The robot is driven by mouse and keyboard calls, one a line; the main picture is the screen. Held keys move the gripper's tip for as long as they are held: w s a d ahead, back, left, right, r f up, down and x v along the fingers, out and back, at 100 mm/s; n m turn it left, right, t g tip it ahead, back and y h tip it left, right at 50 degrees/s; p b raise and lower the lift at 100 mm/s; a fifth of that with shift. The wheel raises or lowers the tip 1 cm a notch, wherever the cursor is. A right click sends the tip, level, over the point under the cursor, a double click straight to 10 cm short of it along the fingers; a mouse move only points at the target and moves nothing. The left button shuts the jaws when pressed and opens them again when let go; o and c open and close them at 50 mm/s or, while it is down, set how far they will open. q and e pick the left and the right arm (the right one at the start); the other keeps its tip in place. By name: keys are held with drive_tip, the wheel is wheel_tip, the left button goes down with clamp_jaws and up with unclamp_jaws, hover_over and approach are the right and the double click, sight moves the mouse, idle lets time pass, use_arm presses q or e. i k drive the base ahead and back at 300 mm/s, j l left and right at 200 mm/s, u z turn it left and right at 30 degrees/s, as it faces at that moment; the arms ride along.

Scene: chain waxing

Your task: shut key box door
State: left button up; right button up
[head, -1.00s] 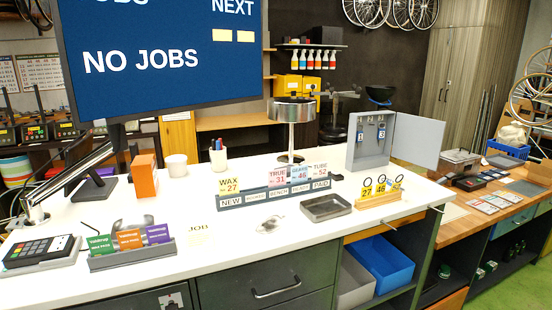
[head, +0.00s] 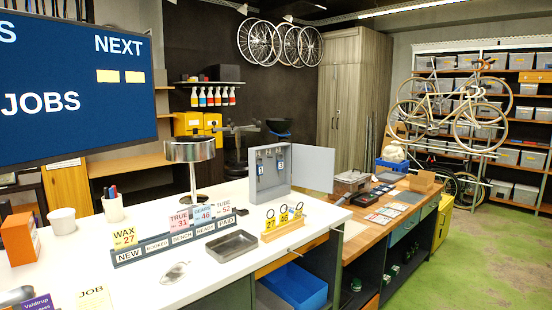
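The grey key box (head: 269,175) stands upright on the white counter, right of the round metal lamp. Its door (head: 313,168) is swung wide open to the right. Keys with blue-and-white number tags (head: 281,164) hang inside it. Neither of my grippers shows in the head view, so whether they are open or shut is hidden.
On the white counter (head: 225,268), a card rack (head: 180,240), a grey tray (head: 232,244) and a wooden stand with numbered tags (head: 283,229) sit in front of the box. The lamp (head: 190,152) stands left of it. A wooden bench (head: 388,205) with small items lies to the right.

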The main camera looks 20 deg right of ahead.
sight(313, 167)
drive_tip(key=i+l+z, duration=0.15)
drive_tip(key=z, duration=0.25)
drive_tip(key=i+l+z, duration=0.1)
drive_tip(key=i+z, duration=0.5)
drive_tip(key=z, duration=0.25)
drive_tip(key=i+l+z, duration=0.25)
drive_tip(key=i+z, duration=0.25)
drive_tip(key=i, duration=0.2)
drive_tip(key=i+z, duration=0.5)
drive_tip(key=i, duration=0.25)
drive_tip(key=i+u, duration=0.5)
drive_tip(key=i+l+u, duration=0.3)
drive_tip(key=i+u, duration=0.15)
drive_tip(key=i+l+u, duration=0.5)
drive_tip(key=i+u, duration=0.1)
drive_tip(key=u, duration=0.3)
drive_tip(key=i+l+u, duration=0.1)
drive_tip(key=u, duration=0.35)
drive_tip(key=i+l+u, duration=0.1)
drive_tip(key=l+u, duration=0.15)
drive_tip(key=u, duration=0.15)
drive_tip(key=l+u, duration=0.15)
drive_tip(key=u, duration=0.25)
drive_tip(key=i+l+u, duration=0.1)
drive_tip(key=u, duration=0.35)
drive_tip(key=l, duration=0.1)
